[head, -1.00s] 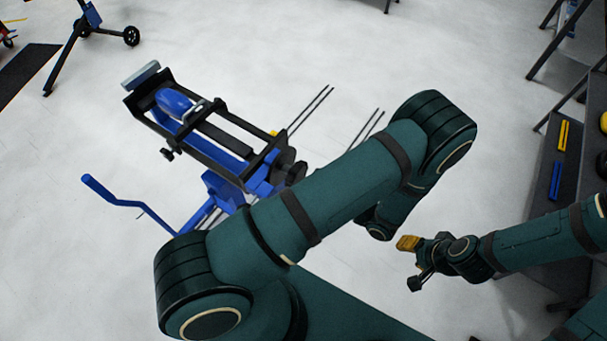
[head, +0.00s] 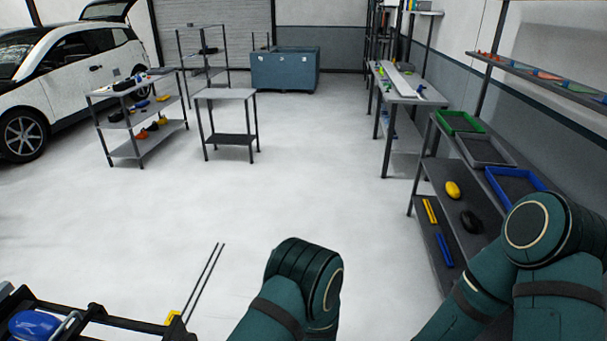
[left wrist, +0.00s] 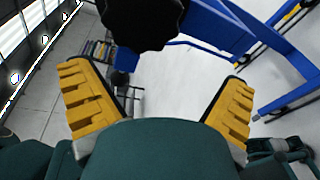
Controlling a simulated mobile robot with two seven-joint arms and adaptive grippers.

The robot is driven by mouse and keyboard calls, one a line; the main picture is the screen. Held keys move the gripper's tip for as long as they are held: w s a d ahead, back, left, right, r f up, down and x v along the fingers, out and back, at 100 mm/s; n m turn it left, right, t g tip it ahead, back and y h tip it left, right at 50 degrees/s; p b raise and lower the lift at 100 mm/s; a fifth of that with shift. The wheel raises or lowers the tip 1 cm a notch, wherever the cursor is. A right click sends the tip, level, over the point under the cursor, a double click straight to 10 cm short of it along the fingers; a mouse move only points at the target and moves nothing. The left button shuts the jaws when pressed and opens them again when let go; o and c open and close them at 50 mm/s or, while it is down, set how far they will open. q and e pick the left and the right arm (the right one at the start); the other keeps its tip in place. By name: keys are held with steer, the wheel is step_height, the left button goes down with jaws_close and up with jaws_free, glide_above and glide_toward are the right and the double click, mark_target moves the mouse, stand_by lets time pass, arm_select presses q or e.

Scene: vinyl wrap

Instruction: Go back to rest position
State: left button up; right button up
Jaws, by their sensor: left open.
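In the head view, an elbow of my left arm (head: 300,285) rises at the bottom centre and my folded right arm (head: 540,240) stands at the lower right. Neither gripper shows there. In the left wrist view my left gripper (left wrist: 158,78) is open, its two yellow ribbed fingers wide apart with nothing between them. A black knob (left wrist: 145,22) and a blue frame (left wrist: 265,55) stand beyond the fingers, apart from them as far as I can tell. A dark jointed part at the lower right edge is unclear. My right gripper is not identifiable.
The black and blue stand (head: 90,315) is cut off at the lower left. A shelf unit (head: 460,215) with trays is close on the right, near my right arm. A car (head: 70,70), small tables (head: 228,95) and a blue cabinet (head: 285,70) are far off. The middle floor is clear.

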arm_select(q)
steer(key=s+d+f+n+g+h+b, duration=0.1)
steer(key=s+f+n+g+h+b, duration=0.1)
steer(key=s+f+n+g+h, duration=0.55)
steer(key=s+d+f+n+t+h+b, duration=0.25)
steer(key=d+n+h, duration=0.55)
steer(key=n, duration=0.4)
steer(key=w+a+n+t+h+b, duration=0.1)
steer(key=w+n+t+h, duration=0.3)
steer(key=n, duration=1.1)
steer(key=w+a+t, duration=0.1)
steer(key=w+t, duration=0.2)
steer(key=w, duration=0.2)
steer(key=shift+t+h+b, duration=0.35)
steer(key=shift+t+b, duration=0.05)
